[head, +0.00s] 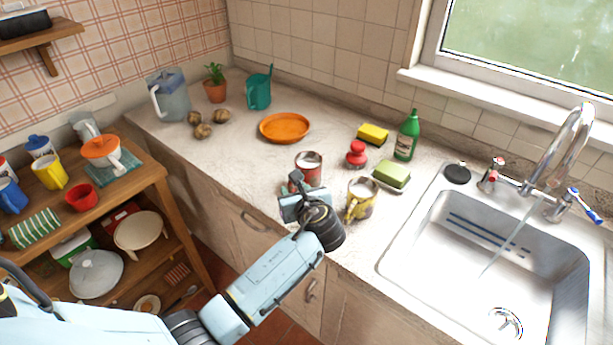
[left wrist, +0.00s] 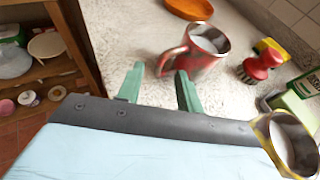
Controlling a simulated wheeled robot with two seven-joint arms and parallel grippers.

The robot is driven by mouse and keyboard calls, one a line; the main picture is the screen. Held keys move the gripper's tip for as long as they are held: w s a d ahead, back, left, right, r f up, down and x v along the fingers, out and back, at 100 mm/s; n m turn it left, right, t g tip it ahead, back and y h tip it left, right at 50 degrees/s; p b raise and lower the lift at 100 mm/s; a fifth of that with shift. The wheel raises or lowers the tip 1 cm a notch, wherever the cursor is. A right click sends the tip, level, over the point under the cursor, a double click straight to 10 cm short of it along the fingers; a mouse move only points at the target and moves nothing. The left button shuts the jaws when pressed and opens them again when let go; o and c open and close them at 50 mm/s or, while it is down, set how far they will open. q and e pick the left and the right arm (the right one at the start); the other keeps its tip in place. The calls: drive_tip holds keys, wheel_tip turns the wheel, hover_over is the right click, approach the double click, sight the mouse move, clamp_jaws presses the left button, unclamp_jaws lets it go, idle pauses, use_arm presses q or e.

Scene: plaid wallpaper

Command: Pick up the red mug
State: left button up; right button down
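The red mug (head: 309,168) stands upright on the counter, with a steel rim and pale interior. In the left wrist view the mug (left wrist: 207,47) has its red handle turned toward my gripper. My left gripper (head: 297,184) is right in front of the mug. In the left wrist view its two green fingers (left wrist: 159,68) are apart with nothing held. The handle is just beyond the fingertips, close to the right finger; I cannot tell if they touch. My arm hides the mug's lower part in the head view. My right gripper is not in view.
A yellow mug (head: 361,199) stands close to the right of my gripper. A red brush (head: 356,155), a green sponge (head: 392,174) and an orange plate (head: 285,128) are nearby. The sink (head: 470,250) is at the right. Another small red cup (head: 81,197) is on the shelf unit.

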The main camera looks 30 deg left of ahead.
sight(291, 184)
use_arm(q)
drive_tip(key=x, duration=0.5)
drive_tip(key=shift+w+a+f+b, duration=0.2)
drive_tip(key=shift+b, duration=0.2)
clamp_jaws()
drive_tip(key=shift+r, duration=0.15)
